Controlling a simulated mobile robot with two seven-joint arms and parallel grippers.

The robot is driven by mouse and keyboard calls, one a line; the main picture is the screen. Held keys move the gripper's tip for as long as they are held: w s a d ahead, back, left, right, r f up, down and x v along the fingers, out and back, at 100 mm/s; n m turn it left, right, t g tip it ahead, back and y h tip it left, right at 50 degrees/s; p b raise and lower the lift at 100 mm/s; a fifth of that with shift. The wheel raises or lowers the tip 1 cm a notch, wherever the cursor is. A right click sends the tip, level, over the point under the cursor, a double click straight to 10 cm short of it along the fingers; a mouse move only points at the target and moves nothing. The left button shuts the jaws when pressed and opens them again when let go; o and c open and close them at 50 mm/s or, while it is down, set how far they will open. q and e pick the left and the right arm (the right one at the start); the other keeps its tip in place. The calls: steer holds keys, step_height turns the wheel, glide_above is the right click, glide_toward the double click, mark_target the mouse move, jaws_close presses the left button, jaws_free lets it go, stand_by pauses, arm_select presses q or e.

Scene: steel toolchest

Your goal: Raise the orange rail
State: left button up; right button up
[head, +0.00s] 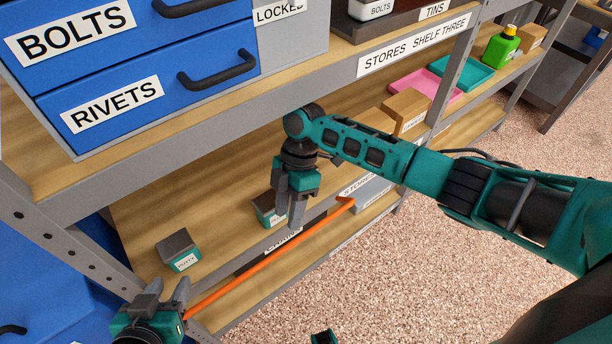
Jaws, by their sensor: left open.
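The orange rail (262,264) is a long thin bar running along the front of the lower shelf, from lower left up to a bent end near the middle of the view. My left gripper (168,289) is at the rail's left end, with its fingers apart and nothing seen between them. I cannot tell whether it touches the rail. My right gripper (288,218) points down behind the rail, nearer its right end. Its fingers look apart and empty, and a gap shows between them and the rail.
On the lower shelf (150,220) stand a putty box (180,250) beside my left gripper and another dark-topped box (268,208) beside my right. Cardboard boxes (405,110) lie further right. The upper shelf (230,115) with blue drawers (150,75) overhangs. Speckled floor (420,270) is clear in front.

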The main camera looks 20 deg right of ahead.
steer(key=w+d+b, duration=0.2)
steer(key=w+d, duration=0.5)
steer(key=w, duration=0.1)
steer(key=shift+d+f+b, duration=0.25)
steer(key=shift+b, duration=0.05)
